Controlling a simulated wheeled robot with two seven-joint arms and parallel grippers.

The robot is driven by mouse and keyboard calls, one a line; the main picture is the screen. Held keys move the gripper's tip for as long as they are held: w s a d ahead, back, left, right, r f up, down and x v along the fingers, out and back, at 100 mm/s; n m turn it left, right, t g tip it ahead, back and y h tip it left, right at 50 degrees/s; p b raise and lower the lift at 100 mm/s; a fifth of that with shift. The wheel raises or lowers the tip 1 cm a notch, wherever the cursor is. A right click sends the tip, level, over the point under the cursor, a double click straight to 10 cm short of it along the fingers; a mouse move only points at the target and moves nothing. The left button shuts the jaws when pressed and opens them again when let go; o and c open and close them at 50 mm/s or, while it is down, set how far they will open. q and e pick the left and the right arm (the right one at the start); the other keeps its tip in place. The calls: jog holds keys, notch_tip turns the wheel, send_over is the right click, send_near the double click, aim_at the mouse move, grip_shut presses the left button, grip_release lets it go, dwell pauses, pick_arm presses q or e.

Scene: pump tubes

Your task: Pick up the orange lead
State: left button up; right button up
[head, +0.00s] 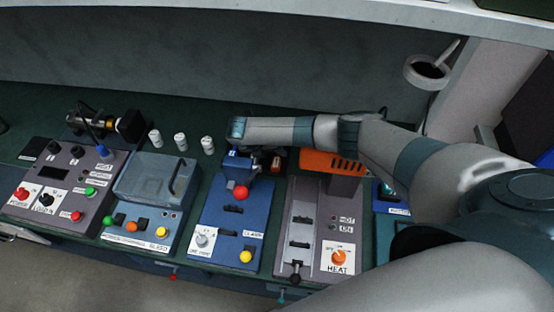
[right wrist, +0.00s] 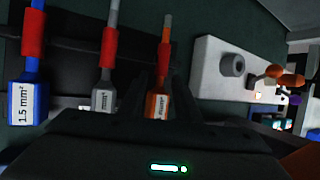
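The orange lead (right wrist: 156,105) shows in the right wrist view, with an orange labelled block, a red sleeve and a thin upper end. My right gripper (right wrist: 160,88) is at this lead, one dark finger on each side of it. The fingers look spread, and I cannot tell whether they touch it. In the head view my right gripper (head: 257,165) points down over the back of the blue panel, and its tips are partly hidden. A small orange piece (head: 278,162) shows just right of it. My left gripper is not in view.
In the right wrist view a grey lead (right wrist: 104,101) and a blue lead (right wrist: 27,104) stand left of the orange one. A white block (right wrist: 228,75) is at right. Three white cylinders (head: 181,142) and several panels, including the blue one (head: 228,222), line the bench.

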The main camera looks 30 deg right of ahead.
grip_shut()
dwell(0.3)
jog(key=shift+r, duration=0.15)
notch_tip(320, 180, up, 10)
jog(key=b, duration=0.3)
dwell(0.3)
dwell(0.3)
